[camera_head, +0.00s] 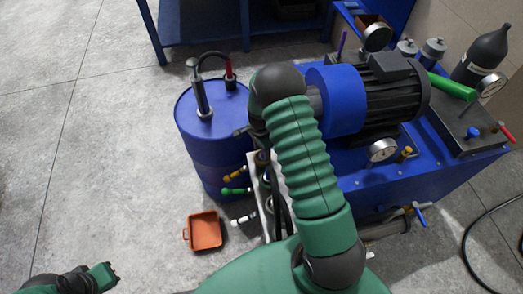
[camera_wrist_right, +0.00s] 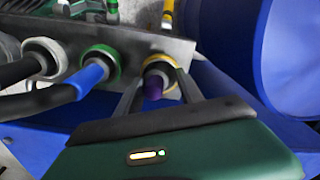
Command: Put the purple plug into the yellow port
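In the right wrist view, the purple plug (camera_wrist_right: 153,88) is at the yellow-ringed port (camera_wrist_right: 173,66) on a grey metal panel. It appears to sit in the port's mouth, but how deep I cannot tell. My right gripper (camera_wrist_right: 160,82) has its two fingers on either side of the plug, with gaps between fingers and plug. In the head view, my own green arm hides this gripper and most of the port area. My left gripper (camera_head: 105,276) is at the bottom left of the head view, over the floor and away from the panel; its finger opening is unclear.
A green-ringed port (camera_wrist_right: 101,64) holds a blue-ended black hose. Another black hose goes into the white-ringed port (camera_wrist_right: 44,58). White, green and yellow connectors stick out near a blue drum (camera_head: 212,140). An orange tray (camera_head: 205,232) is on open floor. A blue motor (camera_head: 338,100) stands at right.

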